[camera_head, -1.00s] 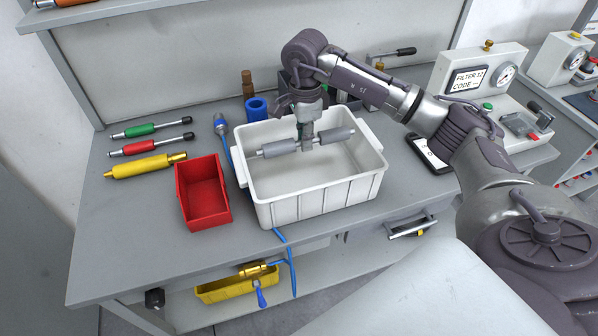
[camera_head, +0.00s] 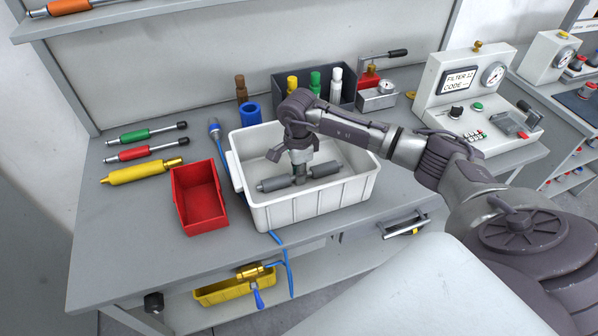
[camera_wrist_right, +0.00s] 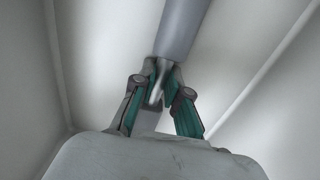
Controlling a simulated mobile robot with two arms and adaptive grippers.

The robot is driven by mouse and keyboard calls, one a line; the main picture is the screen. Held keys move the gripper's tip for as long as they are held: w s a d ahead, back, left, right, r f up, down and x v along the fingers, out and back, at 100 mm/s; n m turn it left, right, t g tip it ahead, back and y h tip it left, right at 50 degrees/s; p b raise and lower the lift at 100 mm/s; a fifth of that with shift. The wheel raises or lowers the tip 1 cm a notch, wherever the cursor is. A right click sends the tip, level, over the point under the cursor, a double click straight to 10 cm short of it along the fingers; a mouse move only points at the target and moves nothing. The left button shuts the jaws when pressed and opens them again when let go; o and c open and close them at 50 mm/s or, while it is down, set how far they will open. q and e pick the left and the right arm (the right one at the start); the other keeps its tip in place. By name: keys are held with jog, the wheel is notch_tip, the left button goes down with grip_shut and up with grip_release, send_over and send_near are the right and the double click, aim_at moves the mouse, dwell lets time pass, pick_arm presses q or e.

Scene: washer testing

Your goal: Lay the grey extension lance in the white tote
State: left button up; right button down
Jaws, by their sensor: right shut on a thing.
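The grey extension lance (camera_head: 325,169) is inside the white tote (camera_head: 317,208), low between its walls and roughly level. My right gripper (camera_head: 299,177) points down into the tote and is shut on the lance near its middle. In the right wrist view, the fingers (camera_wrist_right: 160,92) close on a thin part of the lance (camera_wrist_right: 181,28), with the pale tote walls around. I cannot tell whether the lance touches the tote floor. My left gripper is not in view.
A red bin (camera_head: 200,197) stands close left of the tote. Green, red and yellow lances (camera_head: 146,171) lie further left. A blue cylinder (camera_head: 250,113) and a dark box of bottles (camera_head: 315,88) stand behind. A test unit (camera_head: 478,95) is at right.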

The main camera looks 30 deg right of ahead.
jog(key=c, duration=1.2)
grip_release()
notch_tip(320, 180, up, 12)
jog(key=b, duration=0.2)
jog(key=shift+r, duration=0.1)
